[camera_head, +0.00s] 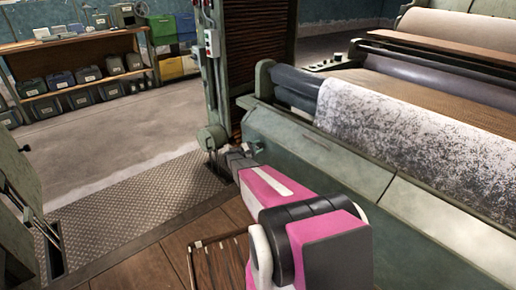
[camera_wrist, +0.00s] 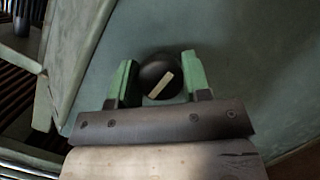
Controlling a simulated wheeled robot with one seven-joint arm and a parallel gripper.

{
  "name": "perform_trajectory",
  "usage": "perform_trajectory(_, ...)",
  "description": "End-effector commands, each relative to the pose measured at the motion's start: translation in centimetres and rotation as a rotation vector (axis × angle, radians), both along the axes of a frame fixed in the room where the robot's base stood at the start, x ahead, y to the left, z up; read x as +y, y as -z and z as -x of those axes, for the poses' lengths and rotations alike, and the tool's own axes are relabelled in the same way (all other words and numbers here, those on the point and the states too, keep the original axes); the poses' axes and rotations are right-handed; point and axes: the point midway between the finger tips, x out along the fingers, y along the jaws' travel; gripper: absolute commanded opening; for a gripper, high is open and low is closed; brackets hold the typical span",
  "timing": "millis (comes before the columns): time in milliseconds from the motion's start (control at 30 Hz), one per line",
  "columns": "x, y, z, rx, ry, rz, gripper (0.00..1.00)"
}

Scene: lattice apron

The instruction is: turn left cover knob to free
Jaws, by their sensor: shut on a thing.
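The left cover knob (camera_wrist: 158,72) is a round black knob with a cream pointer bar, set on the grey-green cover (camera_wrist: 255,60). In the wrist view the bar slants from lower left to upper right. My gripper (camera_wrist: 161,80) has one green finger on each side of the knob and is shut on it. In the head view my pink arm reaches to the left end of the long green cover (camera_head: 335,160). There I cannot make out the knob in the fingers.
A speckled fabric roll (camera_head: 400,135) lies above the cover. A green post with a red-and-white switch box (camera_head: 212,42) stands just beyond my gripper. A wooden frame (camera_head: 210,262) stands low beside my arm. Tread-plate floor (camera_head: 125,215) at left is clear.

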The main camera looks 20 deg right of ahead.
Motion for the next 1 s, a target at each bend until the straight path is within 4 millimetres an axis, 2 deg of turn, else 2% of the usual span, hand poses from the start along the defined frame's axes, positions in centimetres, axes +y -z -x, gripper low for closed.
perform_trajectory(100,0.1,0.1,0.0,0.002,-0.001,-0.003,0.20)
perform_trajectory(133,0.1,0.1,0.0,0.002,-0.001,-0.003,0.47)
perform_trajectory(200,0.1,0.1,0.0,0.002,0.000,-0.002,0.69)
perform_trajectory(467,0.0,0.1,0.0,0.000,0.000,-0.001,0.69)
perform_trajectory(600,0.7,0.1,0.0,0.000,-0.001,-0.001,0.69)
perform_trajectory(767,3.1,0.5,0.2,0.000,-0.003,0.000,0.69)
perform_trajectory(1000,7.5,1.3,0.5,0.002,-0.003,-0.001,0.69)
